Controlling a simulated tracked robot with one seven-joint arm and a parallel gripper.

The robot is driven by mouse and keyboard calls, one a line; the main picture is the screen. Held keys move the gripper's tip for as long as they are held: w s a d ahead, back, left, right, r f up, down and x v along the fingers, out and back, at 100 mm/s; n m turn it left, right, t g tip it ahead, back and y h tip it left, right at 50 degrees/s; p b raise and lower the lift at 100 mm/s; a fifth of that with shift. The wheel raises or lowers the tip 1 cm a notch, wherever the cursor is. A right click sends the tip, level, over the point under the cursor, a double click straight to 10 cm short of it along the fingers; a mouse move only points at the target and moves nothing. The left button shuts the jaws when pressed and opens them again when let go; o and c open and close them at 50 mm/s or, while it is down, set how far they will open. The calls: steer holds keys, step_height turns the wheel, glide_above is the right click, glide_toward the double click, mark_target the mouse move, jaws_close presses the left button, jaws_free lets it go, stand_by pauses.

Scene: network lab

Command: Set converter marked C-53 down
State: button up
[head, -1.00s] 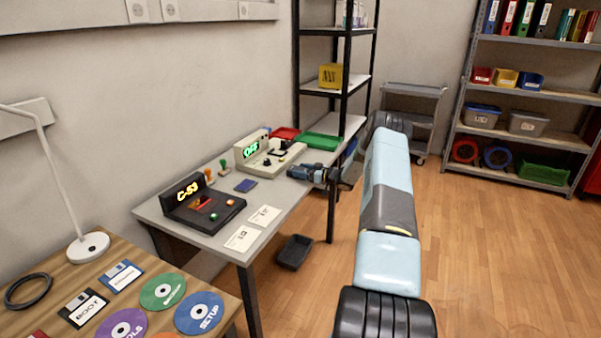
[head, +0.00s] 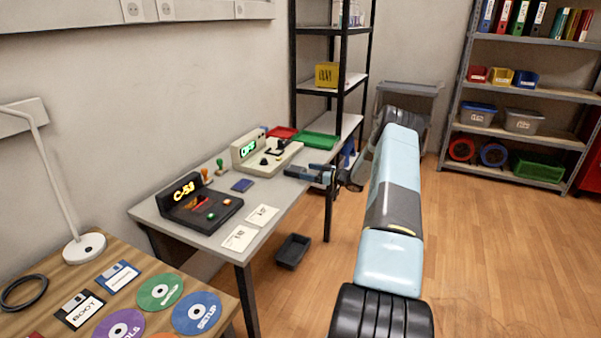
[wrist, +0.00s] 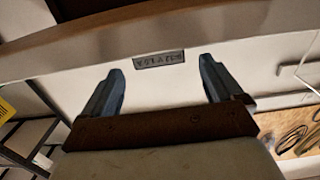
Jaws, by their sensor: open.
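The converter marked C-53 (head: 203,207) is a dark box with a yellow lit C-53 display and small coloured buttons. It rests upright on the left part of the grey table (head: 258,234) in the head view. My gripper (head: 292,172) is over the table's right edge, right of the converter and well apart from it. The wrist view shows my gripper (wrist: 161,83) open, with nothing between its two blue-grey fingers. Beyond them is a pale surface with a small dark label plate (wrist: 158,60), whose text I cannot read. The converter is not recognisable in the wrist view.
A beige device (head: 264,158) with a green display stands behind the converter, close to my gripper. Stamps, a blue item (head: 242,185) and two white cards (head: 262,215) lie around. Red and green trays (head: 320,140) are at the back. A black bin (head: 293,250) stands on the floor.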

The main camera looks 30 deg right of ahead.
steer(key=v, duration=0.6)
steer(key=s+a+r+n+g+y, duration=0.1)
steer(key=a+r+g, duration=0.2)
steer(key=a+r, duration=0.45)
steer(key=s+a+r+g, duration=0.2)
steer(key=a+r+g, duration=0.1)
steer(key=a+r, duration=0.45)
steer(key=s+a+r+m+g+h, duration=0.1)
steer(key=s+a+r+g+h, duration=0.3)
steer(key=s+a+r, duration=0.8)
steer(key=s+a+r+m+h, duration=0.1)
steer(key=s+a+r, duration=0.2)
steer(key=s, duration=0.2)
steer(key=s+a+r+m+g+h, duration=0.1)
steer(key=s+a+r+h, duration=0.15)
steer(key=s, duration=0.25)
steer(key=s+a+r+m, duration=0.1)
steer(key=s+a+r, duration=0.25)
steer(key=s, duration=0.25)
steer(key=s+r+m+t+h, duration=0.2)
steer(key=s+m+h, duration=0.2)
steer(key=s, duration=1.5)
steer(key=shift+m+t, duration=0.3)
steer(key=shift+t, duration=0.1)
